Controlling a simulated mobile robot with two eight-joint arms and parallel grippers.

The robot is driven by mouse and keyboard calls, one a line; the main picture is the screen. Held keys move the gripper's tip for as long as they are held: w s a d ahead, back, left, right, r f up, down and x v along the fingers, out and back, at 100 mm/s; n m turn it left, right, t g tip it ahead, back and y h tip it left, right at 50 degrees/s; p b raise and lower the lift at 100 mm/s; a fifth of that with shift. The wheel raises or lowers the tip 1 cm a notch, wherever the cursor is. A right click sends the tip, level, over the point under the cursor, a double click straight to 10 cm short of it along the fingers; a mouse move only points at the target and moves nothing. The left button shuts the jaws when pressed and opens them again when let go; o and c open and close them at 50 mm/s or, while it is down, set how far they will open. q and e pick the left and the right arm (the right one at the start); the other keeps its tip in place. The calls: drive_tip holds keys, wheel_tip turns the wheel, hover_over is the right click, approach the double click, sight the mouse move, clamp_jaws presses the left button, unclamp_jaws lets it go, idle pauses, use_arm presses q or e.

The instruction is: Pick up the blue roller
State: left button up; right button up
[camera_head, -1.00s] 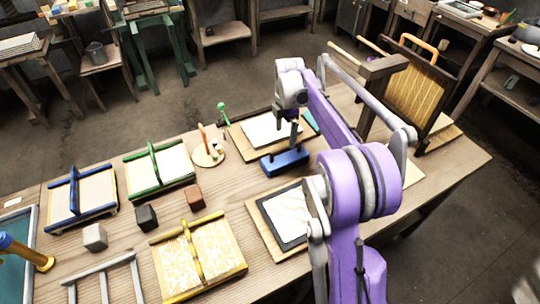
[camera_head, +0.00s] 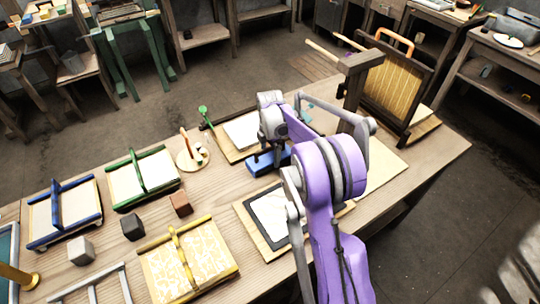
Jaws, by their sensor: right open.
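The blue roller (camera_head: 281,161) is a blue block with an upright handle, sitting on the wooden table near the far-middle edge. My right gripper (camera_head: 267,150) is open and points down at the roller's handle, its fingers low and close to it. The gripper partly hides the roller and handle, so I cannot tell whether they touch. My left gripper is not in view.
A framed white sheet (camera_head: 240,131) lies behind the roller, and a dark-framed board (camera_head: 268,213) lies in front. A green-handled frame (camera_head: 125,186), a blue-handled frame (camera_head: 92,213) and a yellow-handled patterned frame (camera_head: 160,268) stand left. A wooden upright rack (camera_head: 388,85) stands right.

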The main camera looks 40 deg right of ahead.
drive_tip(key=c, duration=1.1)
